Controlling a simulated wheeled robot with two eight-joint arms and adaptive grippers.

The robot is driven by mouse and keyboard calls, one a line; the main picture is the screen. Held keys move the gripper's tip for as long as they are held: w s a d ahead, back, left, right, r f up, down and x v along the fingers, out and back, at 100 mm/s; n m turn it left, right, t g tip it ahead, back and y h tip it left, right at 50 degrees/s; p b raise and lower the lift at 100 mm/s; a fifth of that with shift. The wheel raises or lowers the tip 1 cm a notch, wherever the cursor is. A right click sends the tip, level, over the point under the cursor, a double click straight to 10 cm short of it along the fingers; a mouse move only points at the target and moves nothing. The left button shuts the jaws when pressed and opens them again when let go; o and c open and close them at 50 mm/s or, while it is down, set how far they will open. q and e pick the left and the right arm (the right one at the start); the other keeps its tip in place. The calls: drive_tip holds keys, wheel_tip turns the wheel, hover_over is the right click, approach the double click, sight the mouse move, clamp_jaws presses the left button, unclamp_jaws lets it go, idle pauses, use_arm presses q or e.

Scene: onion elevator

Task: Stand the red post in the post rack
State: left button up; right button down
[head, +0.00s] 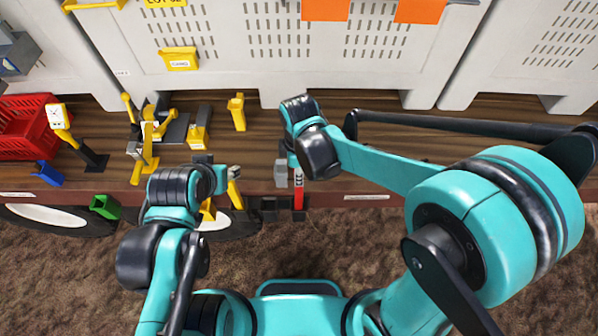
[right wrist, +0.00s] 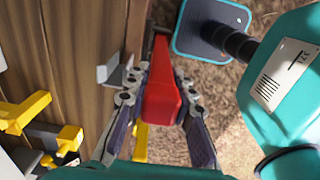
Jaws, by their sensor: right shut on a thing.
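My right gripper (right wrist: 160,82) is shut on the red post (right wrist: 160,100), with one finger on each side of it in the right wrist view. In the head view the red post (head: 299,192) hangs roughly upright at the wagon bed's front edge, its upper part hidden by my right wrist. Small dark blocks (head: 269,207) sit just left of its lower end; I cannot tell whether they are the post rack or whether the post touches them. My left gripper (head: 218,172) is near the front edge, left of the post; its fingers are too hidden to read.
A yellow post (head: 235,190) stands beside my left gripper. Several yellow and grey pieces (head: 150,130) and a red crate (head: 25,128) are on the wooden bed (head: 355,182) to the left. A grey bracket (head: 281,173) is close to the red post. Pale perforated crates (head: 280,45) line the back.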

wheel_tip(320, 180, down, 6)
drive_tip(key=b, duration=0.5)
idle(0.5)
drive_tip(key=shift+f, duration=0.1)
drive_tip(key=c, duration=1.2)
unclamp_jaws()
